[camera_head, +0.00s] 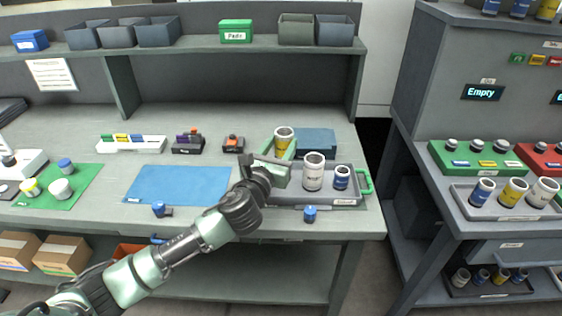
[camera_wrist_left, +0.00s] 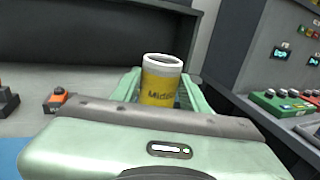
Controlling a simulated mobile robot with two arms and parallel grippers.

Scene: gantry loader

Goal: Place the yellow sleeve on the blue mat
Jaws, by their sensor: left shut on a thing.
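The yellow sleeve (camera_head: 283,141) is a yellow cylinder with a white rim. My left gripper (camera_head: 284,150) is shut on it at the left end of the grey tray (camera_head: 345,202). In the left wrist view the sleeve (camera_wrist_left: 161,84) stands upright between the two green fingers (camera_wrist_left: 160,92), with dark lettering on its side. Its lower end is hidden by the gripper, so I cannot tell whether it touches the tray. The blue mat (camera_head: 178,184) lies flat and bare on the table, left of the gripper. My right gripper is not in view.
A white sleeve (camera_head: 313,172) and a blue one (camera_head: 341,178) stand in the tray just right of my gripper. A dark blue box (camera_head: 317,141) is behind them. Small blue-capped items (camera_head: 310,214) lie near the front edge. An orange-buttoned block (camera_head: 233,144) sits behind the mat.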

